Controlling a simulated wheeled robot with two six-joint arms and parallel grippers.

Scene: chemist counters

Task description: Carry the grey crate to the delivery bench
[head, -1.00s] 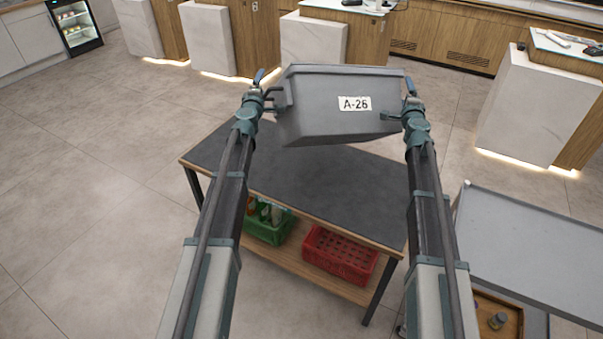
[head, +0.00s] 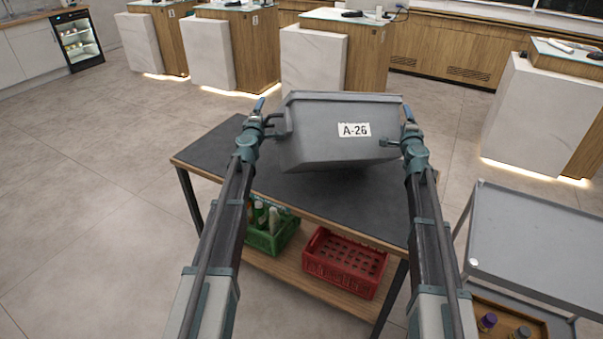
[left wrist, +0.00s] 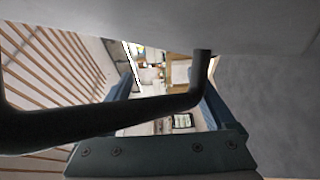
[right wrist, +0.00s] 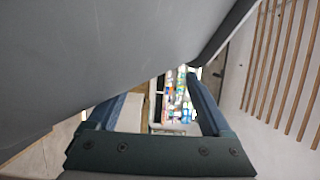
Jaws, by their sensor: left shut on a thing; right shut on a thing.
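The grey crate (head: 320,151), with a white A-26 label, is held up between my two grippers, over a dark-topped bench (head: 330,210). It looks slightly tilted, and I cannot tell if its underside touches the top. My left gripper (head: 270,128) is shut on the crate's left handle; in the left wrist view the dark handle (left wrist: 110,122) crosses between the fingers, under the crate's wall (left wrist: 150,22). My right gripper (head: 400,141) is shut at the crate's right handle. In the right wrist view the crate's wall (right wrist: 80,60) hides much of the scene.
The bench's lower shelf holds a green crate with bottles (head: 270,238) and a red crate (head: 345,264). A grey cart (head: 530,240) stands close at right. White and wood counters (head: 310,60) line the back. Open floor (head: 80,200) lies at left.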

